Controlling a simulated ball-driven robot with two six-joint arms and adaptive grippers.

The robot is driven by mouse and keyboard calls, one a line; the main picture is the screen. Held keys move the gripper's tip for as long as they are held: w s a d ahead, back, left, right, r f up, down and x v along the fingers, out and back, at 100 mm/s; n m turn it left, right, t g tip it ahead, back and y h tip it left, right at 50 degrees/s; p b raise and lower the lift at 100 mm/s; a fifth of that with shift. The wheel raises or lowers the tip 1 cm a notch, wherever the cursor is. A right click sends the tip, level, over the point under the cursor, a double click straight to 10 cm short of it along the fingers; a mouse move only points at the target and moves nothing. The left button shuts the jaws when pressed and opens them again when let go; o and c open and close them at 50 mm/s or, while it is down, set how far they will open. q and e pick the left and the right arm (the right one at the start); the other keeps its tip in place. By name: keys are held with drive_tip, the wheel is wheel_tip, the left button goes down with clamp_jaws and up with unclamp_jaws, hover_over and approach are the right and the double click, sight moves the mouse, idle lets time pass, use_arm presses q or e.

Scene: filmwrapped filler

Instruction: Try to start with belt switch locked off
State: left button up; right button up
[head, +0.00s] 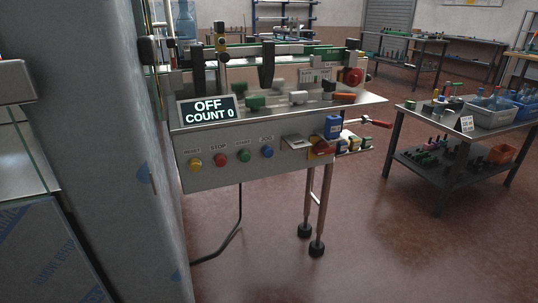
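The filler machine stands in the middle of the head view, with a steel control panel (240,165) on its front. Its display (208,110) reads OFF, COUNT 0. Four round buttons sit in a row: yellow reset (195,164), red stop (220,160), green start (244,156) and blue jog (267,152). A red rotary switch (322,148) on a yellow plate is at the panel's right end. A blue block-like item (333,127) sits just above it; I cannot tell whether it is a lock fixed to the switch. Neither gripper is in view.
A tall grey cabinet (125,140) fills the left side. A cart (450,125) with bins stands at right. A red-tipped lever (376,122) sticks out right of the panel, near a small shelf of items (353,144). The floor in front is clear.

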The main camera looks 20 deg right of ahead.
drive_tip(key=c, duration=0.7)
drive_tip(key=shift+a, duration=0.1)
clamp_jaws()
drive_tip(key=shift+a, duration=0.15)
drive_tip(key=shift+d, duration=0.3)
